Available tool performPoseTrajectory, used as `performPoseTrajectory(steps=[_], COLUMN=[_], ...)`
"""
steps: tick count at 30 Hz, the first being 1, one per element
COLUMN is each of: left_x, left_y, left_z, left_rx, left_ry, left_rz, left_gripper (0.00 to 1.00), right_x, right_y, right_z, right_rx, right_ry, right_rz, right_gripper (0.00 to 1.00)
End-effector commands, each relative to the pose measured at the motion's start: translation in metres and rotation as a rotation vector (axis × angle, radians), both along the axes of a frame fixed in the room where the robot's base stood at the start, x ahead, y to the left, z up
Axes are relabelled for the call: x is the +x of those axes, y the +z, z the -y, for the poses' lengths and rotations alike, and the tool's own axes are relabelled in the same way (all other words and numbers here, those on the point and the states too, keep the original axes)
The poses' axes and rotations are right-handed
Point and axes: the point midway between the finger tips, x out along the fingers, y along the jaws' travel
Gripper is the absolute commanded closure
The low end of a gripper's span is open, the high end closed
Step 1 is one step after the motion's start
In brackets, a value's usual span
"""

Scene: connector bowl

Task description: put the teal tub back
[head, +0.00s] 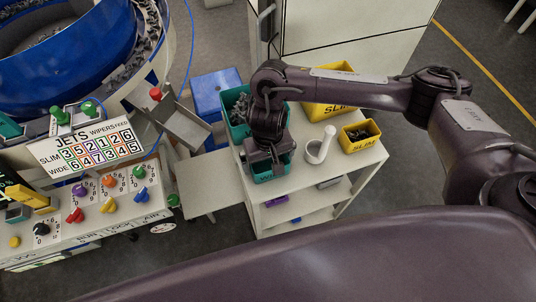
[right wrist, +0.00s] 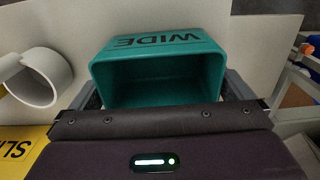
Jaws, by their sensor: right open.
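The small teal tub (head: 271,178) stands near the front left of the white cart top, partly hidden under my right gripper (head: 266,162). In the right wrist view the teal tub (right wrist: 165,48) is marked WIDE, and the part of its inside that shows is empty. My right gripper (right wrist: 163,97) is open, with one finger on each side of the tub. I cannot tell whether the fingers touch its walls. A larger teal bin (head: 238,133) with dark parts in it stands behind, partly hidden by my right arm. My left gripper is not in view.
A white cup-like holder (head: 318,149), a small yellow SLIM tub (head: 352,147) with dark parts and a larger yellow bin (head: 319,112) stand right of the gripper. The machine's control panel (head: 90,215) is at the left. The cart top's front right is clear.

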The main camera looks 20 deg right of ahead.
Motion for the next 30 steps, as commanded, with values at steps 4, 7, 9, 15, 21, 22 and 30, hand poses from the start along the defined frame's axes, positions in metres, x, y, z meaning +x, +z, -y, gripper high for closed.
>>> performPoseTrajectory(steps=[4, 7, 9, 15, 21, 22, 30], left_x=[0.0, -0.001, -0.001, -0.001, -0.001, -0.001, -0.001], left_y=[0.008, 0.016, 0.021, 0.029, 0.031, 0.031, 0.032], left_z=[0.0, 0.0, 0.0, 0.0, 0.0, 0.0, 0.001], left_rx=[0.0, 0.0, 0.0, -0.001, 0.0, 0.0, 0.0], left_ry=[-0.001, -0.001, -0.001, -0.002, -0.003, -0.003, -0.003], left_rz=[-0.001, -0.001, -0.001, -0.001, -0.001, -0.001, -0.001], left_gripper=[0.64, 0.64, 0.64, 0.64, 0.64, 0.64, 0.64], right_x=[0.001, 0.002, 0.002, 0.001, 0.0, 0.001, 0.0], right_y=[0.019, 0.039, 0.056, 0.094, 0.116, 0.118, 0.122], right_z=[0.0, 0.0, 0.0, 0.0, 0.0, 0.0, 0.0], right_rx=[0.0, -0.001, -0.001, -0.001, -0.001, -0.001, 0.0], right_ry=[0.002, 0.003, 0.003, 0.003, 0.0, 0.0, 0.0], right_rz=[0.005, 0.007, 0.008, 0.006, 0.002, 0.003, -0.001], right_gripper=[0.0, 0.0, 0.0, 0.0, 0.0, 0.0, 0.0])
